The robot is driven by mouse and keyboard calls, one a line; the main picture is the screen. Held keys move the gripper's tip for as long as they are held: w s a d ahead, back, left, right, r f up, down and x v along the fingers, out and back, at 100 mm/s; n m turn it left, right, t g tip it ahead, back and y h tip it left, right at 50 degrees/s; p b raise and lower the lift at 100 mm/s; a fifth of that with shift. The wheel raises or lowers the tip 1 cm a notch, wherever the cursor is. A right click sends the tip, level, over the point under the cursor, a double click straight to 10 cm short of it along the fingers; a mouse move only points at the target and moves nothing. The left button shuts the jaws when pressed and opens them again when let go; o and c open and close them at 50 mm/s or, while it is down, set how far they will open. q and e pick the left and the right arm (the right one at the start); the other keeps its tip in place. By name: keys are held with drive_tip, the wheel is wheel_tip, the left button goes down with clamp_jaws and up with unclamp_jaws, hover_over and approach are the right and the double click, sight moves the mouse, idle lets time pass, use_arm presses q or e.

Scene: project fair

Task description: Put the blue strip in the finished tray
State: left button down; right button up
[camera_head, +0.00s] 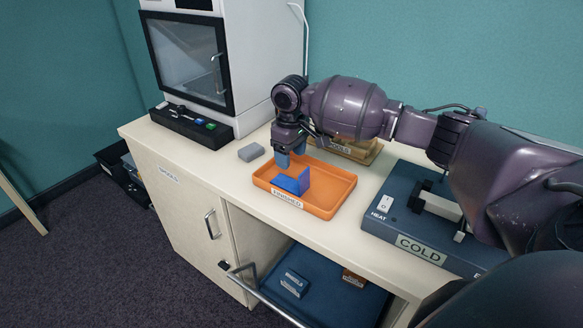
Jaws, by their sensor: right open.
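The blue strip (292,184) is bent into an L shape. It rests inside the orange tray (335,207) labelled FINISHED, near the front left, with one leg flat and the other standing up. My right gripper (291,156) is open, with its fingers pointing down just above the back left part of the tray. It looks apart from the strip, with nothing seen between its fingers. My left gripper is not in view.
A grey block (251,152) lies left of the tray. A wooden tray (366,154) is behind, partly hidden by my arm. A heater unit (410,242) marked COLD stands right. A white machine (252,60) stands back left. An open blue drawer (322,289) below holds small pieces.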

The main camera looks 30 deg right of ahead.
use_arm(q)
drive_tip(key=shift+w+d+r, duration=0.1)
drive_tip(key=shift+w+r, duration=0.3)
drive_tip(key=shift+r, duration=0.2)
use_arm(e)
wheel_tip(320, 180, up, 4)
drive_tip(key=shift+f, duration=0.1)
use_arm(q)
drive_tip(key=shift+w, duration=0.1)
